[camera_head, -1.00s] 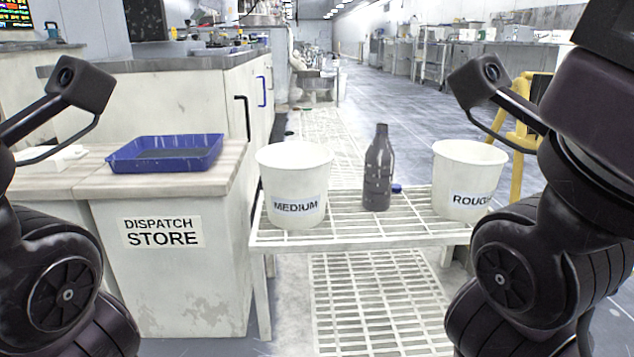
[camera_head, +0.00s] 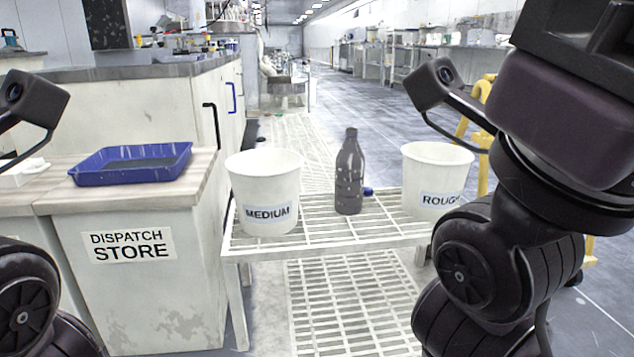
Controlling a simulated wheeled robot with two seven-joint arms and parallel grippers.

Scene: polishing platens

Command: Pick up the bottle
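A dark brown bottle (camera_head: 349,178) stands upright on a white slatted table (camera_head: 330,236), between a white bucket marked MEDIUM (camera_head: 264,185) and a white bucket marked ROUGH (camera_head: 432,172). A small blue object, perhaps a cap, lies just right of the bottle and is partly hidden. My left arm shows only in part at the left edge. My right arm rises along the right side, in front of and to the right of the table. The fingers of both grippers are out of view. Nothing touches the bottle.
A blue tray (camera_head: 84,175) sits on the wooden-topped DISPATCH STORE cabinet (camera_head: 128,290) at the left. A yellow frame (camera_head: 472,118) stands behind my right arm. Open floor (camera_head: 370,110) lies beyond the table, with floor grating below it.

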